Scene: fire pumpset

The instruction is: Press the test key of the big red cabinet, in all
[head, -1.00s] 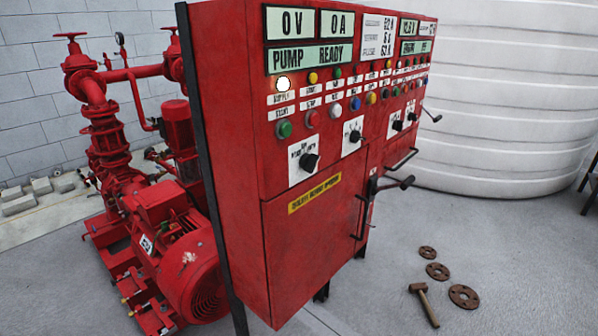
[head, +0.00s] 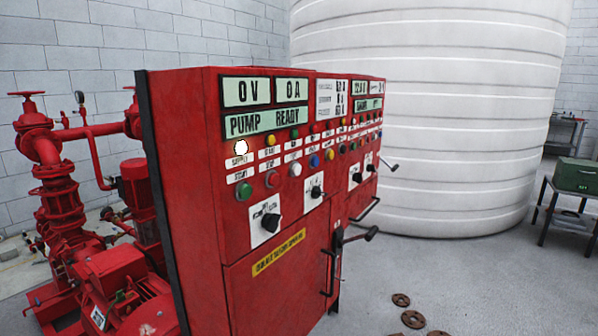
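The big red cabinet (head: 290,290) stands left of centre in the head view, its front turned to the right. Its displays (head: 248,92) read 0V, 0A and PUMP READY. A lit white lamp (head: 240,147) sits under them. A row of buttons runs along the front: green (head: 243,190), red (head: 272,179), white (head: 295,169), blue (head: 314,161) and yellow (head: 329,154), with more farther along. Most labels are too small to read, so I cannot tell which is the test key. Black rotary knobs (head: 270,222) sit below. My gripper is not in view.
A red pump and pipes (head: 62,200) stand left of the cabinet. Handles (head: 360,236) stick out from its front. Rusty flanges (head: 413,319) lie on the floor. A white tank (head: 430,110) stands behind; a table with a green box (head: 577,175) is at right.

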